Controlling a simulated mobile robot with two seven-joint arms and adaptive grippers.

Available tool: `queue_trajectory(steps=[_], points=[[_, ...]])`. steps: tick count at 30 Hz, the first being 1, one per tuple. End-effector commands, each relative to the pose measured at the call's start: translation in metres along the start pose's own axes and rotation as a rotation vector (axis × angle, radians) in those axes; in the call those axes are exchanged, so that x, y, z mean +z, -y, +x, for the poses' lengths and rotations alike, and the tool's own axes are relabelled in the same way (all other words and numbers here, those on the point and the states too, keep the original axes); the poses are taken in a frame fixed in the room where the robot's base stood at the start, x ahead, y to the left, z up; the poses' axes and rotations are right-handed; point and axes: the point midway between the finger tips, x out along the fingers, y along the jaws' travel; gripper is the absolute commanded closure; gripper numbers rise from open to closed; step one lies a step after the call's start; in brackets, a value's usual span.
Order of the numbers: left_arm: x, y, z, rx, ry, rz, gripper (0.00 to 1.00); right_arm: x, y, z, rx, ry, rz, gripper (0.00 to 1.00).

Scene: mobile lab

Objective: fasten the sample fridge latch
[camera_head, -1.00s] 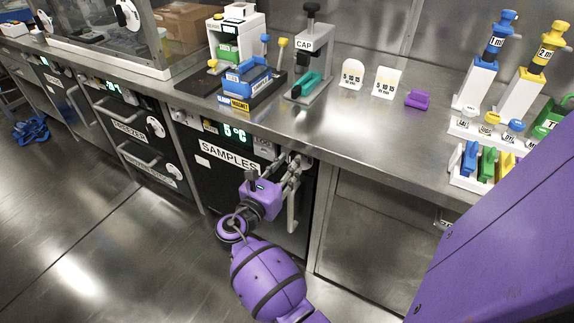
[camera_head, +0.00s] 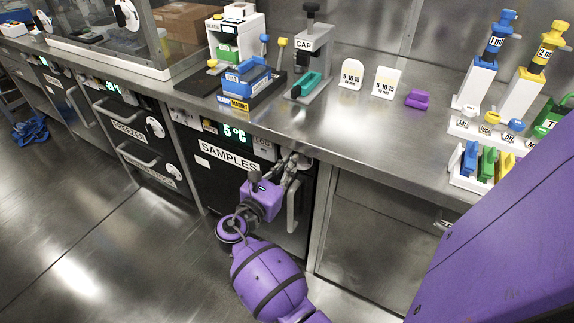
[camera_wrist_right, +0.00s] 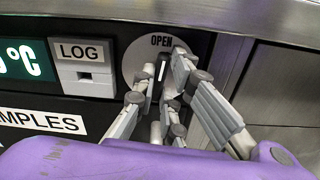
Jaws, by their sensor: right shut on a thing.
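The sample fridge (camera_head: 220,178) is the dark front labelled SAMPLES under the bench, with a green 5 °C display. Its latch is a round pale plate marked OPEN (camera_wrist_right: 135,62) at the fridge's upper right, with a dark knob (camera_wrist_right: 162,70) bearing a white line that points up towards OPEN. My right gripper (camera_wrist_right: 161,84) is shut on the latch knob, one finger at each side. It also shows at the fridge's upper right corner in the head view (camera_head: 297,164). The fingers hide part of the plate. My left gripper is out of view.
A vertical door handle (camera_head: 291,208) stands below the gripper. A LOG box (camera_wrist_right: 85,68) sits left of the latch. The steel bench edge (camera_head: 330,155) runs just above. The freezer (camera_head: 130,135) is to the left, and the floor in front is clear.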

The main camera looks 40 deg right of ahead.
Motion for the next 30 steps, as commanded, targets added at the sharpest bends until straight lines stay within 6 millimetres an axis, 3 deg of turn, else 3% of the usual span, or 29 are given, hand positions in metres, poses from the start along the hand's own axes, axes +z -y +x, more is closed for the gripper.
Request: queue_trajectory(steps=[30], points=[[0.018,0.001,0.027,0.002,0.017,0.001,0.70,-0.006,0.008,0.000,-0.001,0.000,0.936,1.00]])
